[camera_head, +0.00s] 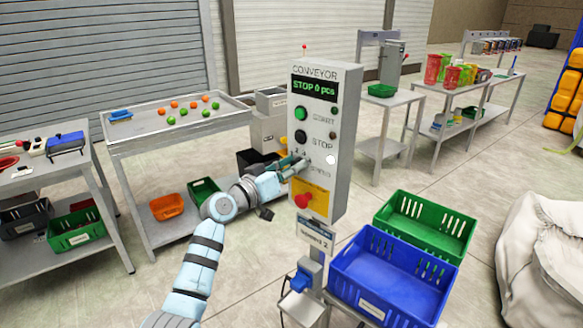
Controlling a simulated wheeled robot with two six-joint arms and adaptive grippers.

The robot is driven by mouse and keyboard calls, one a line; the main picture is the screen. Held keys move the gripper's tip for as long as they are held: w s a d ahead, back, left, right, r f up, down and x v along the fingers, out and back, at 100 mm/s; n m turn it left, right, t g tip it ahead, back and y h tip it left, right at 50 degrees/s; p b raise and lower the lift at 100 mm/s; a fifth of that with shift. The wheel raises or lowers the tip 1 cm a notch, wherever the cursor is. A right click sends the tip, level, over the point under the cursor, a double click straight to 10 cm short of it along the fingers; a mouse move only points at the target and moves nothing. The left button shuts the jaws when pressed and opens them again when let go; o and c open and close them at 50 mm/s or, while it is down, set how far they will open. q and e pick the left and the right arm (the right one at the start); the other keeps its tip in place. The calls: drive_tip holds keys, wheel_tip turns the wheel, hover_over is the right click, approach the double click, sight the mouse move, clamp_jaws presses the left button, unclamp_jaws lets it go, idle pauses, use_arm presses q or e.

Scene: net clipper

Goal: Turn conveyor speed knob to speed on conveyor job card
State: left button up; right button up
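The grey conveyor control box (345,120) stands upright in the middle, its display reading "STOP 0 pcs". Below the display are a green START button (301,114) and a dark STOP button (301,137). The speed knob is hidden behind my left gripper (301,163), which reaches the speed dial from the left, at or very close to the panel. I cannot tell whether its fingers are shut on the knob. The job card (317,238) hangs under the box; its small lower line seems to read "Speed 2". My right gripper is out of view.
A red emergency knob (303,201) on a yellow plate sits just below my gripper. A blue crate (385,318) and a green crate (445,254) stand at right. A sorting table (180,137) with small balls is at left. A white sack (545,250) lies far right.

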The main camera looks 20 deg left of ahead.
use_arm(q)
clamp_jaws()
drive_tip(key=shift+n, duration=0.4)
drive_tip(key=shift+f+n+p, duration=0.15)
drive_tip(key=shift+n+p, duration=2.8)
drive_tip(key=shift+n, duration=4.45)
drive_tip(key=o, duration=0.8)
unclamp_jaws()
drive_tip(key=shift+a, duration=0.1)
